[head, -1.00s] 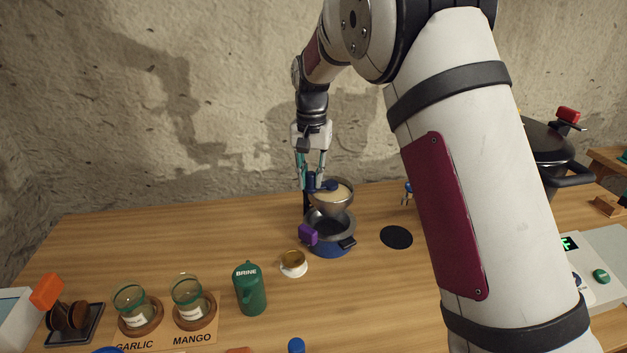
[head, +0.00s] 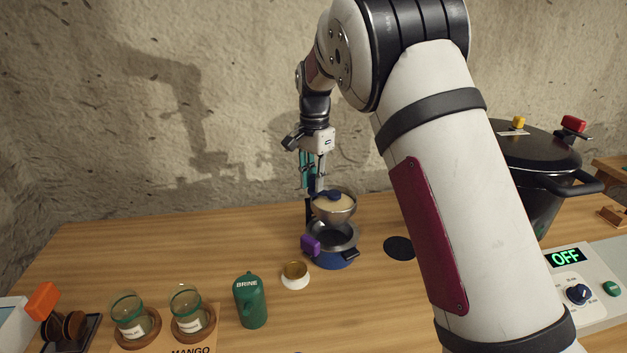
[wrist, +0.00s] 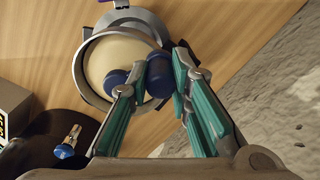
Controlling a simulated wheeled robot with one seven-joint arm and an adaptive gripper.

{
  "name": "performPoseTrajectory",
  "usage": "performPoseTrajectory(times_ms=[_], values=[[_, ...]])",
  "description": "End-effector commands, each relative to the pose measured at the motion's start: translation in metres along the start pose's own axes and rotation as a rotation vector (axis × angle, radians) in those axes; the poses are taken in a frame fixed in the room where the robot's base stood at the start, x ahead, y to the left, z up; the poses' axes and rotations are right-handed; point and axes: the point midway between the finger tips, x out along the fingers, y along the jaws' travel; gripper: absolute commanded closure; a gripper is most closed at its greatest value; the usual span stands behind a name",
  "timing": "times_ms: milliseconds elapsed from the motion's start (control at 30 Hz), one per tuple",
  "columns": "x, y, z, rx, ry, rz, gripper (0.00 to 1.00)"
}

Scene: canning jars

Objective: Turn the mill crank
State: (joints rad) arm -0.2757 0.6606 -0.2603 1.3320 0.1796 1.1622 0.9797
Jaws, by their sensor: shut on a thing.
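The mill has a metal hopper (head: 340,213) with cream-coloured food inside, above a steel strainer and a blue pot (head: 333,260). The hopper also shows in the wrist view (wrist: 88,72). The blue crank (head: 330,195) lies across the hopper's top. Its upright blue knob (wrist: 158,74) is between my fingers at the hopper's rim. My gripper (head: 313,183), also in the wrist view (wrist: 152,80), points down and is shut on the knob. In the head view my fingers partly hide the knob.
A purple handle (head: 310,245) sticks out at the pot's left. A white cup (head: 295,276), a green brine jug (head: 250,300) and two glass jars (head: 187,308) stand in front and left. A black canner (head: 530,165) is at the right. The table's back left is clear.

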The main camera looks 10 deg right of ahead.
Motion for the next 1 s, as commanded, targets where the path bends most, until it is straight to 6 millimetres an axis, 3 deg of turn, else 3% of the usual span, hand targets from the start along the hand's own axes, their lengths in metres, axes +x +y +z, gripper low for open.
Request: performPoseTrajectory(times_ms=[367, 400, 500, 833, 1000], values=[[-0.001, -0.003, 0.001, 0.001, 0.001, -0.008, 1.0], [-0.001, -0.003, 0.001, 0.001, 0.001, -0.008, 0.79], [-0.001, -0.003, 0.001, 0.001, 0.001, -0.007, 0.6], [-0.002, -0.001, 0.0, 0.002, 0.001, -0.004, 0.6], [-0.02, -0.002, 0.0, 0.002, 0.002, -0.006, 0.6]])
